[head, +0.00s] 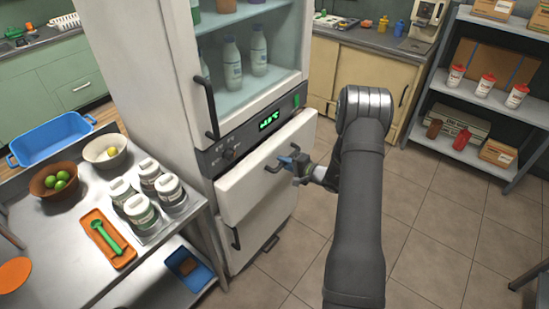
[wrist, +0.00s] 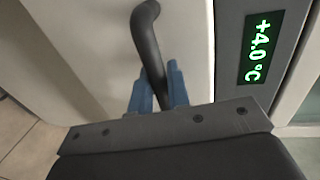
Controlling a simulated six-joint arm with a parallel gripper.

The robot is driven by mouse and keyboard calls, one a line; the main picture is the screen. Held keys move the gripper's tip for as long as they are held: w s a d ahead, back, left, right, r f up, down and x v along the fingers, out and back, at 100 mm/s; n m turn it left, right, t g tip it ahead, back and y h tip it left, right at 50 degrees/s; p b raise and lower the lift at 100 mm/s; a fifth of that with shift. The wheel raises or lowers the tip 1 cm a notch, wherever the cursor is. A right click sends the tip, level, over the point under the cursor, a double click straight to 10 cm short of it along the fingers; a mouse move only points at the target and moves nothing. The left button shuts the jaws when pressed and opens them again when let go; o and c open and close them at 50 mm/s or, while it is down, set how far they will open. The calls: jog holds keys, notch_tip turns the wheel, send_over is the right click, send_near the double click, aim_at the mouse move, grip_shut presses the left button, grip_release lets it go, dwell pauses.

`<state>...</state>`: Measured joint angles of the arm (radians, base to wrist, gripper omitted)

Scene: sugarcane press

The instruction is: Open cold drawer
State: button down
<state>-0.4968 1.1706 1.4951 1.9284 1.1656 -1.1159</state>
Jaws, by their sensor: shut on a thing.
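The cold drawer (head: 243,182) is the white upper drawer below the fridge's control panel (head: 252,131). Its front stands out a little from the cabinet, more at the right side in the head view. My gripper (head: 297,163) is at the drawer's dark bar handle (head: 273,169). In the wrist view the blue fingers (wrist: 160,88) are on either side of the handle (wrist: 147,40) and shut on it. The green display (wrist: 262,48) beside it reads +4.0 °C. The drawer's inside is hidden.
A second drawer (head: 262,231) with its own handle is below. A metal table (head: 60,245) with jars, bowls and an orange tray stands at left. Shelves (head: 480,95) with cups and boxes stand at right. The tiled floor (head: 425,225) before the fridge is clear.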

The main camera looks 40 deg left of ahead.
jog(key=f+v, duration=0.2)
jog(key=v, duration=0.7)
jog(key=d+f+v, duration=0.1)
jog(key=f+v, duration=0.1)
jog(key=v, duration=0.8)
jog(key=shift+d, duration=0.25)
jog(key=c, duration=1.4)
grip_release()
jog(key=shift+c, duration=0.2)
jog(key=v, duration=1.7)
jog(key=shift+d, duration=0.2)
jog(key=shift+a, duration=0.1)
jog(key=x, duration=1.7)
